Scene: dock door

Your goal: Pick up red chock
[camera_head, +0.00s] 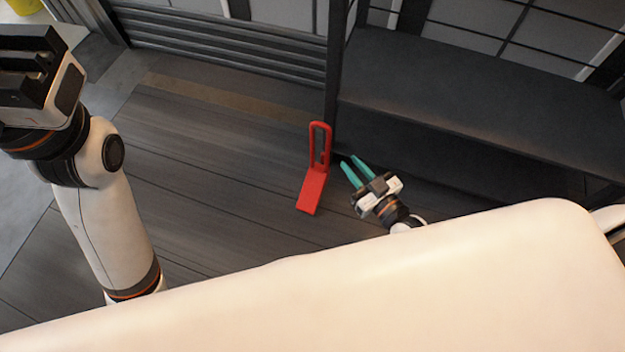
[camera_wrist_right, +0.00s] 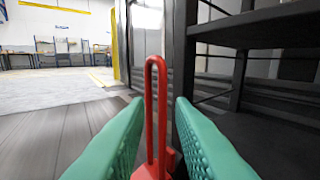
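The red chock (camera_head: 313,190) stands on the dark plank floor beside the rack post, with its tall looped handle upright. My right gripper (camera_head: 354,168) is low near the floor, just right of the chock, with its teal fingers apart and pointing toward it. In the right wrist view the chock's red handle (camera_wrist_right: 149,105) shows upright between the two open fingers (camera_wrist_right: 153,125); I cannot tell how far beyond the tips it is. The chock's base is partly hidden by the fingers there. My left gripper (camera_head: 30,65) is raised at the upper left, and its fingers are not clearly seen.
A dark metal rack (camera_head: 470,100) with a low shelf stands close to the chock's right. A ribbed dock door (camera_head: 230,45) is behind. The plank floor (camera_head: 200,180) left of the chock is clear. Workbenches (camera_wrist_right: 70,55) stand far off.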

